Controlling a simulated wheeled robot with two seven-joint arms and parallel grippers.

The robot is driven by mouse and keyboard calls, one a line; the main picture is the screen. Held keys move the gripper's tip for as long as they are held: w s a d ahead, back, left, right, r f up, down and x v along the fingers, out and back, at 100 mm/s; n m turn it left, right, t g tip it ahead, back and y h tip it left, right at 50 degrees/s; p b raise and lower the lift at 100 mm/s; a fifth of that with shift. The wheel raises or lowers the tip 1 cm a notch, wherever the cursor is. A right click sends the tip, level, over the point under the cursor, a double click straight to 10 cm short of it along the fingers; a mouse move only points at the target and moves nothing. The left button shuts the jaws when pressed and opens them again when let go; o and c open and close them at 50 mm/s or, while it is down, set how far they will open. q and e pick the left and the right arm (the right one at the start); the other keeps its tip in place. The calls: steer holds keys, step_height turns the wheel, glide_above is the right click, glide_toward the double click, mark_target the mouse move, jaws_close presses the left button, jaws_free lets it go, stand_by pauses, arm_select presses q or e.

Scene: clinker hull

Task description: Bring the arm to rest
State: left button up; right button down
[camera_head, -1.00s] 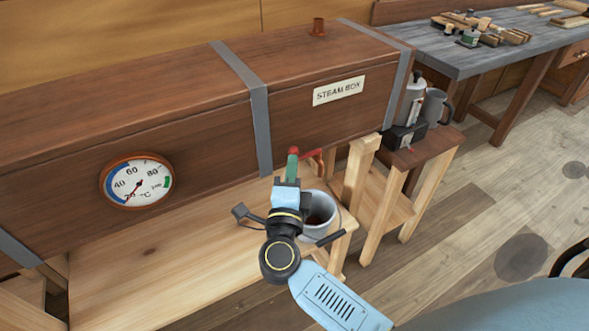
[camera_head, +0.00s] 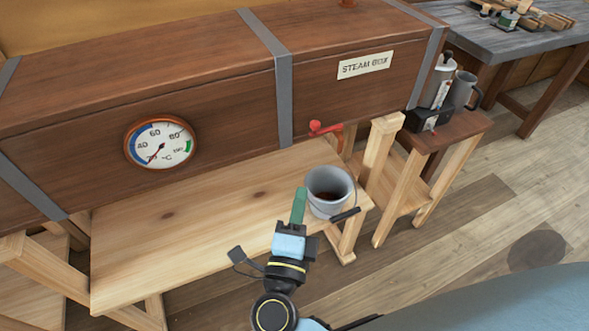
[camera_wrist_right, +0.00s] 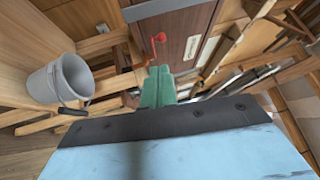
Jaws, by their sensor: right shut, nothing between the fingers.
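My right arm comes in from the bottom of the head view. Its gripper (camera_head: 299,205) has green fingers that are shut with nothing between them. It is above the front part of the light wooden bench, just left of the grey bucket (camera_head: 329,190). The gripper also shows in the right wrist view (camera_wrist_right: 158,85), with the bucket (camera_wrist_right: 58,82) to its left and apart from it. The red valve handle (camera_head: 325,128) on the steam box stands beyond the fingers, clear of them. My left gripper is not in view.
The brown steam box (camera_head: 215,100) with a round dial (camera_head: 160,144) runs along the back. The light bench (camera_head: 180,225) is bare on its left. A small stand (camera_head: 455,133) holds a pot and a mug (camera_head: 465,90). A grey workbench (camera_head: 490,45) with tools is at the far right.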

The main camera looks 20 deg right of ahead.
steer(key=shift+s+a+f, duration=0.1)
steer(key=a+f+n+y, duration=0.2)
steer(key=f+n+y, duration=0.4)
steer(key=f+n, duration=0.3)
steer(key=a+f+n+y, duration=0.2)
steer(key=f+n+y, duration=0.45)
steer(key=f, duration=0.45)
steer(key=s+d+f+n+g+y, duration=0.15)
steer(key=s+f+n+g, duration=0.35)
steer(key=f, duration=0.6)
steer(key=s+d+f+n+g+h, duration=0.1)
steer(key=s+d+f+n+g, duration=0.2)
steer(key=s+f, duration=0.35)
steer(key=s+d+f+n+g, duration=0.1)
steer(key=s+d+f+g, duration=0.1)
steer(key=s+d+f, duration=0.4)
steer(key=s+d+f+n+g+h, duration=0.1)
steer(key=s+d+f+g, duration=0.2)
steer(key=s, duration=0.4)
steer(key=s+d+f+n+g+h, duration=0.1)
steer(key=s+d+f+g, duration=0.2)
steer(key=s, duration=0.4)
steer(key=shift+s+d+f+h, duration=0.25)
steer(key=shift+d+f, duration=0.2)
steer(key=shift+d, duration=0.7)
steer(key=shift+w+n, duration=0.1)
steer(key=shift+n, duration=0.15)
